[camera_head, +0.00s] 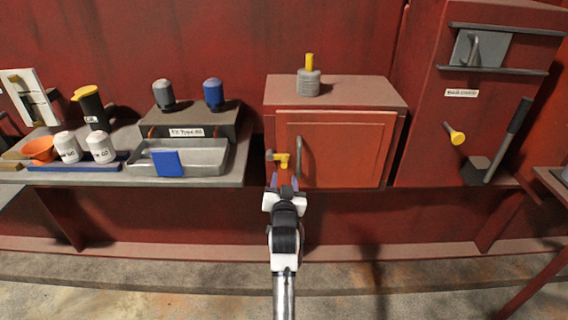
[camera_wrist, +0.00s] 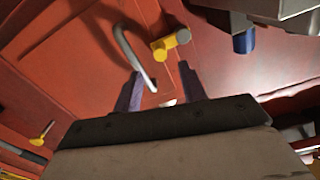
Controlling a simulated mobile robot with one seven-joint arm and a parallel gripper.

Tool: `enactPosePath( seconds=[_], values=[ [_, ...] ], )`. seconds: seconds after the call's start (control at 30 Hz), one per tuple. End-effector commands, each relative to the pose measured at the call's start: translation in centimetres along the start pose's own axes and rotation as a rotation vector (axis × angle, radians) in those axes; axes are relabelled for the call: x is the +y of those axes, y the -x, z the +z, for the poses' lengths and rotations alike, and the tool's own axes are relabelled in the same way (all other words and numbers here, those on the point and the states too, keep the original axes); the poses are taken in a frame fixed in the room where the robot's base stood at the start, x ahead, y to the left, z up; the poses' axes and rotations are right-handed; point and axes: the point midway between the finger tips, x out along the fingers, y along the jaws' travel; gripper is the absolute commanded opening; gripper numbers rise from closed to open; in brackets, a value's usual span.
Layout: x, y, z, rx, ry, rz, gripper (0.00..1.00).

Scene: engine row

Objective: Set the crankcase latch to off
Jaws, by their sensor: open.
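The latch's arm lies roughly level in the head view. In the wrist view the yellow latch (camera_wrist: 170,45) is beyond my fingertips, with the handle (camera_wrist: 132,55) to its left. My gripper (camera_head: 284,181) is open and empty, just below the latch and in front of the door. In the wrist view its two dark blue fingers (camera_wrist: 161,86) stand apart, with a gap between them and the latch.
On the right are a yellow knob (camera_head: 455,134) and a dark lever (camera_head: 508,140).

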Motion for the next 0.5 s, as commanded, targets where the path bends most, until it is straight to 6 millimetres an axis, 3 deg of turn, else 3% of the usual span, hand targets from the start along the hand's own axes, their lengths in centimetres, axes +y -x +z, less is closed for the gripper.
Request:
enactPosePath(
  seconds=[0.2, 0.5],
  values=[
    [-0.1, -4.2, -0.3, 0.002, 0.0, 0.0, 0.41],
    [0.0, -7.3, -0.1, 0.002, 0.0, -0.001, 0.41]
  ],
)
